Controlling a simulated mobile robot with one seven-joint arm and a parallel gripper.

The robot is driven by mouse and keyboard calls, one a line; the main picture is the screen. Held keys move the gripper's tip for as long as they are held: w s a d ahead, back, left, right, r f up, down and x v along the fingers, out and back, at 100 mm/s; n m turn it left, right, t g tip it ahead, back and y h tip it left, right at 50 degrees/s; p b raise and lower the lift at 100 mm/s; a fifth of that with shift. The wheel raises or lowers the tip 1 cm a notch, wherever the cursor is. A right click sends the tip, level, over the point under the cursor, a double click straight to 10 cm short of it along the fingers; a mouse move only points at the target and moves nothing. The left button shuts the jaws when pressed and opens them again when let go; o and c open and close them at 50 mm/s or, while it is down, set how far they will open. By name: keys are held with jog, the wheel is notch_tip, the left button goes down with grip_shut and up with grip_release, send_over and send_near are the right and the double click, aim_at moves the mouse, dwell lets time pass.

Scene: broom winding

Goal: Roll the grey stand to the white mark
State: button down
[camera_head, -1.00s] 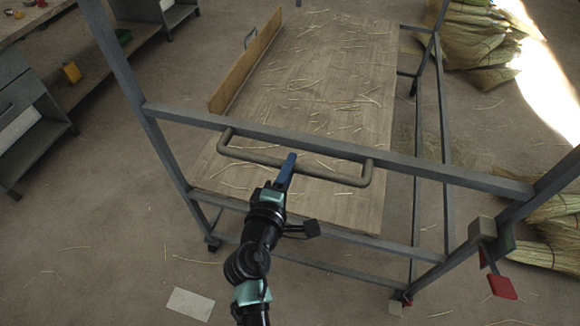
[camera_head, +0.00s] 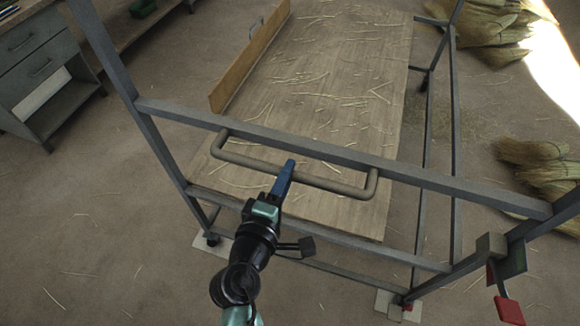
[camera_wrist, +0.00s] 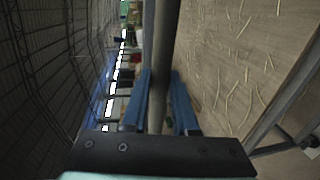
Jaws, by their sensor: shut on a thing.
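The grey stand (camera_head: 440,180) is a metal frame on casters with a straw-strewn board (camera_head: 330,90). My gripper (camera_head: 284,178) is shut on the stand's bar handle (camera_head: 335,187). In the wrist view the handle (camera_wrist: 164,50) runs between the two blue fingers (camera_wrist: 160,105). A white floor mark (camera_head: 222,249) lies at the near left caster (camera_head: 212,239), which appears to stand on it. Another white patch (camera_head: 384,301) lies at the near right caster, partly hidden by the frame. Exact wheel contact is hard to see.
A red pedal-like part (camera_head: 509,311) hangs at the stand's right corner. Straw bundles (camera_head: 490,30) lie at the far right, with more (camera_head: 540,170) at the right edge. A grey drawer cabinet (camera_head: 50,65) stands at the upper left. The floor at lower left is clear.

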jog(key=shift+s+a+f, duration=0.3)
jog(key=shift+s+f, duration=0.05)
jog(key=shift+s, duration=0.1)
jog(key=c, duration=0.8)
grip_release()
jog(key=shift+o, duration=0.6)
jog(key=shift+r, duration=0.15)
jog(key=b+v, duration=0.2)
jog(key=v, duration=1.1)
